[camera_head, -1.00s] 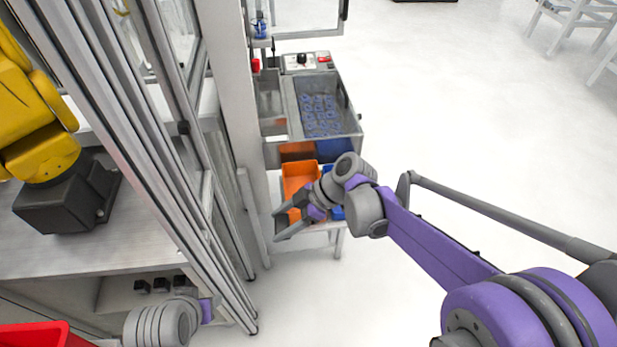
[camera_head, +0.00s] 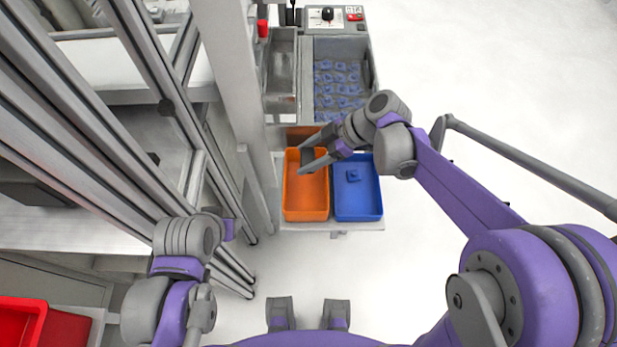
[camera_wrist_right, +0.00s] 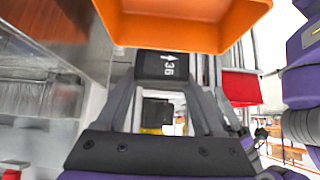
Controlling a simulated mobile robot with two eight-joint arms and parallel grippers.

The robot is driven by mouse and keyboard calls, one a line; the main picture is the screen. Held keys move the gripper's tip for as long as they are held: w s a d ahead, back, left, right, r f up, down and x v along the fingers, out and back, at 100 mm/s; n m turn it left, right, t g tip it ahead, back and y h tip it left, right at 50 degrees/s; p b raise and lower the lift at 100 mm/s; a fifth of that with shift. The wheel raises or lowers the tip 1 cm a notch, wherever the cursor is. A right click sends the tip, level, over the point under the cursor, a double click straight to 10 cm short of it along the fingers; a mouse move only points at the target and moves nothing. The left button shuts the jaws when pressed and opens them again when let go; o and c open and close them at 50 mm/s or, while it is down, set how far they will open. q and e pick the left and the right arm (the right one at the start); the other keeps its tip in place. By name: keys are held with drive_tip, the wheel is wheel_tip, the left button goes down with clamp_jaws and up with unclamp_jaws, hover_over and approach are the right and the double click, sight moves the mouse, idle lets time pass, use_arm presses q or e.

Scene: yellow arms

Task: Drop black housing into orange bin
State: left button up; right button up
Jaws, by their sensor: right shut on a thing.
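My right gripper (camera_head: 304,160) is shut on the black housing (camera_wrist_right: 166,66), a small dark block with white "36" markings. The housing sits between the fingertips in the right wrist view and shows as a dark patch in the head view. The orange bin (camera_head: 306,205) is an open tray on a low stand. In the head view the fingers overlap the bin's far half. In the right wrist view the bin (camera_wrist_right: 180,34) lies just beyond the housing, apart from the fingers as far as I can tell. My left gripper is not in view.
A blue bin (camera_head: 358,205) with a small blue part (camera_head: 353,175) stands right beside the orange one. Behind is a grey tray (camera_head: 368,88) of blue parts. A metal frame post (camera_head: 232,100) rises close on the left. A red bin (camera_head: 40,325) is at lower left. Floor on the right is clear.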

drive_tip(key=shift+s+f+b, duration=0.15)
drive_tip(key=shift+f+b, duration=0.15)
drive_tip(key=shift+f, duration=0.3)
drive_tip(key=shift+f+b, duration=1.4)
drive_tip(key=shift+f, duration=0.7)
drive_tip(key=o, duration=1.3)
drive_tip(key=shift+o, duration=0.2)
drive_tip(key=v, duration=1.1)
drive_tip(key=shift+p, duration=0.4)
drive_tip(key=shift+a, duration=0.1)
